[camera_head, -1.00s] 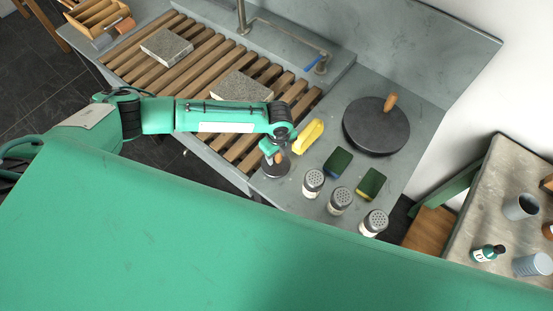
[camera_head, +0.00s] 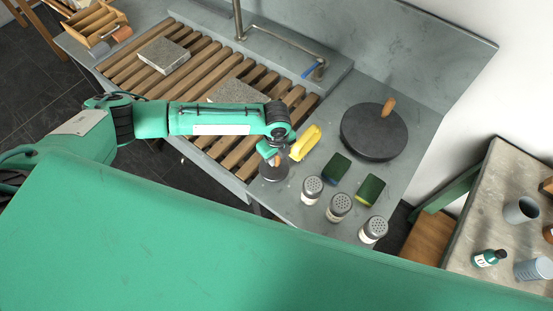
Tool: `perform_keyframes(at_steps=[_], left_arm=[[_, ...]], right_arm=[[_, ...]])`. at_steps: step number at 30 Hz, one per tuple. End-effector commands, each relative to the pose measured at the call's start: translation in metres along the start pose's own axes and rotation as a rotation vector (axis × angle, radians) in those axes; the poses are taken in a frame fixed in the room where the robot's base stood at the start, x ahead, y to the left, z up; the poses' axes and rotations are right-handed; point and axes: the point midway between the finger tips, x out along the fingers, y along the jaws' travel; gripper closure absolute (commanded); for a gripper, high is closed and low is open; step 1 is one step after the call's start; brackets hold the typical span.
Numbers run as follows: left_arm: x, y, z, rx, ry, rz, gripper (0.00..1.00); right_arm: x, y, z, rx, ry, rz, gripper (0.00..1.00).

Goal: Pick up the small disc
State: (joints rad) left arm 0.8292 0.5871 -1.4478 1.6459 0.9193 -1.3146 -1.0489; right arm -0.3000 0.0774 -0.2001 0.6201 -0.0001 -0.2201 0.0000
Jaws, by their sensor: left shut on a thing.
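The small disc (camera_head: 274,173) is dark grey and round with an upright wooden handle. It is at the near left part of the grey counter, beside the slatted rack. My left gripper (camera_head: 274,160) is over it, pointing down, shut on its handle. The gripper and wrist hide part of the handle. I cannot tell whether the disc touches the counter. A large dark disc (camera_head: 374,134) with a wooden handle lies farther back on the right of the counter. My right gripper is not in view.
Close to the small disc are a yellow brush-like object (camera_head: 305,143), two green sponges (camera_head: 337,167) and several shakers (camera_head: 312,189). Grey stone slabs (camera_head: 164,55) lie on the wooden slats (camera_head: 205,45). A side table (camera_head: 495,215) with cups and a bottle stands at right.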

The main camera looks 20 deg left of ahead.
Motion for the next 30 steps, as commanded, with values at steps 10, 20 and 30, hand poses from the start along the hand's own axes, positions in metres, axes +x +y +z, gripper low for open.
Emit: perform_keyframes(at_steps=[10, 20, 30], left_arm=[[-0.087, -0.003, 0.001, 0.001, -0.002, -0.008, 1.00], [-0.155, -0.004, 0.001, 0.000, -0.002, -0.005, 1.00], [-0.178, -0.003, 0.000, -0.001, 0.000, -0.002, 1.00]], right_arm=[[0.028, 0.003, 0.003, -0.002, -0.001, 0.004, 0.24], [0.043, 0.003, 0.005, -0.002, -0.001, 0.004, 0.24], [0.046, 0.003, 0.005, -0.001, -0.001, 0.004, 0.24]])
